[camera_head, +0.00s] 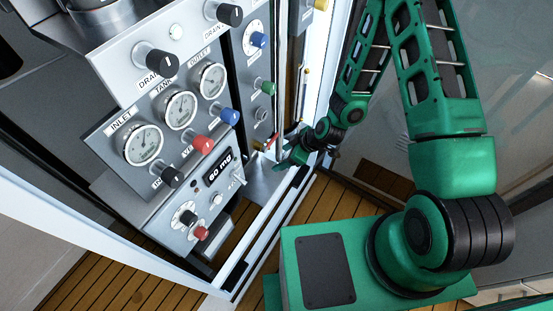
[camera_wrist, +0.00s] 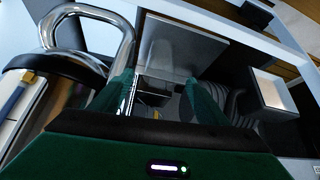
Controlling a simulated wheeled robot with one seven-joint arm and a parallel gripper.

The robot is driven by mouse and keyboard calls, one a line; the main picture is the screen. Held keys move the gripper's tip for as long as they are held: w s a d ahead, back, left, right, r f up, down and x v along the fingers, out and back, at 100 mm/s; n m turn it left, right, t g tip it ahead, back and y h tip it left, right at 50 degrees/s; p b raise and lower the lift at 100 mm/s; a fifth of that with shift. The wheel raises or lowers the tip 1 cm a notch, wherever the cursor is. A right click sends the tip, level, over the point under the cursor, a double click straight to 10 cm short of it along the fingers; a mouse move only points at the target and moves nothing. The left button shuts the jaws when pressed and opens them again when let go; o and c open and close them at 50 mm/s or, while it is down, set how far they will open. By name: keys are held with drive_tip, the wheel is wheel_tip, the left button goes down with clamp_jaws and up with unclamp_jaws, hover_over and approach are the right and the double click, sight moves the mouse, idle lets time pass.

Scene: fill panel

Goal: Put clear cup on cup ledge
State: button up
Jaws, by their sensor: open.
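My gripper (camera_head: 287,157) is at the right side of the control panel, above a grey metal ledge (camera_head: 262,186); I cannot tell for sure that this is the cup ledge. In the wrist view its two green fingers (camera_wrist: 160,92) are spread apart. A grey flat plate (camera_wrist: 183,48) lies beyond the fingertips there, probably the same ledge. A faint glassy shape (camera_wrist: 154,88) shows between the fingers. It may be the clear cup, but I cannot tell whether it is touched or what it rests on. No cup is clearly visible in the head view.
The panel carries several round gauges (camera_head: 180,110), knobs and a display (camera_head: 213,172). A white frame post (camera_head: 325,60) stands close to my arm. In the wrist view a chrome loop (camera_wrist: 125,35) is left of the fingers and a pale box (camera_wrist: 272,90) is right. Wooden planks (camera_head: 345,203) lie below.

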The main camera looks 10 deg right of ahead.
drive_tip(key=shift+s+d+r, duration=0.15)
drive_tip(key=shift+r, duration=0.15)
drive_tip(key=s+d+r+m+g+h, duration=0.1)
drive_tip(key=s+d+r+m+h, duration=0.2)
drive_tip(key=d+r, duration=0.9)
drive_tip(key=s+d+r+m+h, duration=0.15)
drive_tip(key=d+r+m, duration=0.35)
drive_tip(key=d+r, duration=0.8)
drive_tip(key=s+d+r+m+g, duration=0.1)
drive_tip(key=s+d+r+m, duration=0.2)
drive_tip(key=s, duration=0.7)
drive_tip(key=s+d+r+m+g+h, duration=0.1)
drive_tip(key=s+d+r+m, duration=0.2)
drive_tip(key=s+r+m, duration=0.4)
drive_tip(key=s+r, duration=0.4)
drive_tip(key=r, duration=0.1)
drive_tip(key=shift+d+m, duration=0.2)
drive_tip(key=shift+m, duration=0.1)
drive_tip(key=shift+w, duration=0.15)
